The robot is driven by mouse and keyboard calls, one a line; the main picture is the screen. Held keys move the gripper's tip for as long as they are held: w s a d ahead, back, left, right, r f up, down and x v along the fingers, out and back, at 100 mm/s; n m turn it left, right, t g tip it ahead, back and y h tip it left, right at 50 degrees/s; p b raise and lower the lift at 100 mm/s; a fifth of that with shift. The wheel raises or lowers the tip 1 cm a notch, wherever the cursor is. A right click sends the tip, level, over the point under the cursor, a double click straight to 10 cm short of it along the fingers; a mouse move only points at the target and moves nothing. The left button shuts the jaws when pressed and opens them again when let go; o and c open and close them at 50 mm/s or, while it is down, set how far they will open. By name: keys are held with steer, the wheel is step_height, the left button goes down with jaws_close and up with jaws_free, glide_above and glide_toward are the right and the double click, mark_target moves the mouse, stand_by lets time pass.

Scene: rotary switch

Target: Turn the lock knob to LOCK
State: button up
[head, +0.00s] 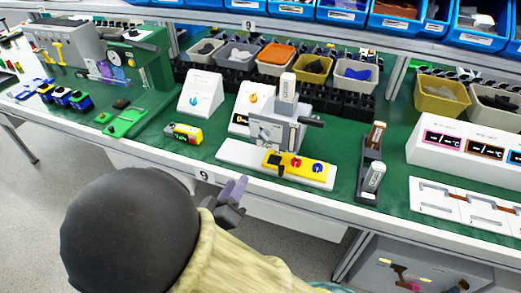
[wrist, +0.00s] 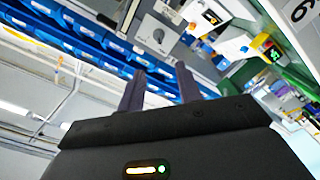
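A grey device (head: 272,128) with a white cylinder on top and a dark handle at its right stands on a white base at the middle of the bench. In the wrist view a round grey dial (wrist: 158,34) shows on a grey panel beyond my fingers; I cannot tell its setting or read any LOCK mark. A yellow plate with red and blue knobs (head: 307,165) lies at the device's front. My gripper (head: 237,189) is in front of the bench edge, apart from the device. Its two dark fingers stand apart with nothing between them in the wrist view (wrist: 160,86).
Parts bins (head: 275,58) line the back. The green bench top (head: 205,158) is partly clear near the yellow box.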

mark_target(262, 138)
steer(key=shift+s+r, duration=0.1)
steer(key=x, duration=1.7)
steer(key=shift+w+d+b, duration=0.1)
steer(key=shift+w+b, duration=0.15)
steer(key=shift+b, duration=0.1)
steer(key=c, duration=0.7)
